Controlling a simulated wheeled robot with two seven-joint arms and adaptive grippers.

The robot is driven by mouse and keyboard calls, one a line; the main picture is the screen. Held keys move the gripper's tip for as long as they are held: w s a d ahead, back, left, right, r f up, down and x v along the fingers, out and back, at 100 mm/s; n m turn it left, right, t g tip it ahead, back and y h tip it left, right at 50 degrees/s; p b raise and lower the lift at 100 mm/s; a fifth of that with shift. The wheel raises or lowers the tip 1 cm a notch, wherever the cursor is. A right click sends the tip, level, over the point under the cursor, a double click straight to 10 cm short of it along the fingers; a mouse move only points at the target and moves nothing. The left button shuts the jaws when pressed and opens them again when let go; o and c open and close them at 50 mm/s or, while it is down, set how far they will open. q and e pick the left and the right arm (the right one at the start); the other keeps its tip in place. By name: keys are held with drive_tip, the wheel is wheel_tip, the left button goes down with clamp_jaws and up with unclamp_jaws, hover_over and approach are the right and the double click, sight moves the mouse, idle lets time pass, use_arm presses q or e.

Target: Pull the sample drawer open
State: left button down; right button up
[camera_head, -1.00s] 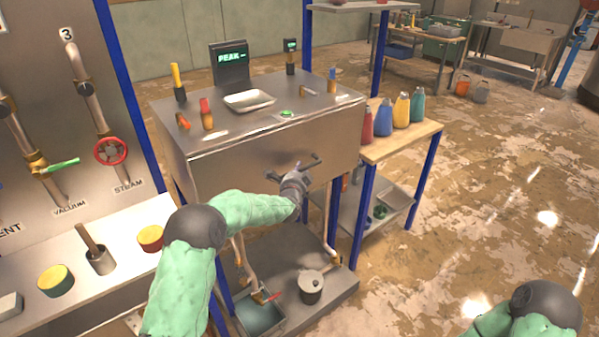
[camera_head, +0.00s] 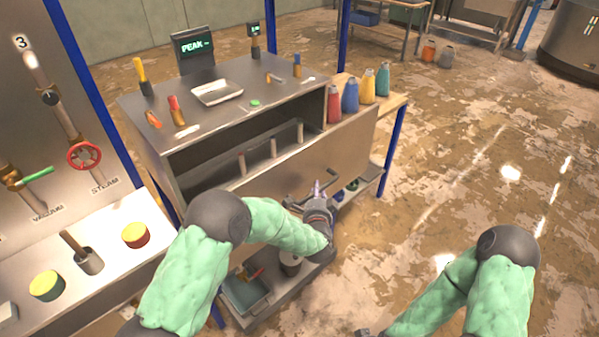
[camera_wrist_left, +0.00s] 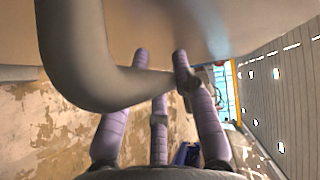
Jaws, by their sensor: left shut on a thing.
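The sample drawer (camera_head: 345,140) stands pulled out of the metal cabinet, its front panel well forward of the cabinet face. Several upright pale posts show in the opening behind the panel. Its dark bar handle (camera_head: 330,176) is on the front. My left gripper (camera_head: 316,190) is shut on this handle. In the left wrist view the curved grey handle (camera_wrist_left: 85,65) passes between the purple-padded fingers (camera_wrist_left: 160,75), with the drawer front (camera_wrist_left: 225,25) above. My right arm comes in at the lower right; only a dark bit of its gripper (camera_head: 364,333) shows at the bottom edge.
The cabinet top (camera_head: 230,115) holds a white tray (camera_head: 217,92), a PEAK display (camera_head: 193,50) and several tools. Colored bottles (camera_head: 350,95) stand on a side table at right. A valve panel and a ledge with cups are at left. The floor at right is clear.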

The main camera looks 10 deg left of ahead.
use_arm(q)
drive_tip(key=s+d, duration=0.1)
drive_tip(key=d, duration=0.1)
drive_tip(key=s+d+p, duration=0.1)
drive_tip(key=s+d, duration=0.1)
drive_tip(key=shift+s+d+f, duration=0.1)
drive_tip(key=shift+s+d, duration=0.15)
drive_tip(key=shift+d, duration=0.05)
drive_tip(key=c, duration=1)
unclamp_jaws()
drive_tip(key=s+d+r, duration=0.1)
drive_tip(key=s, duration=1)
drive_tip(key=shift+s+d+r, duration=0.15)
drive_tip(key=shift+s+r, duration=0.2)
drive_tip(key=shift+s, duration=0.05)
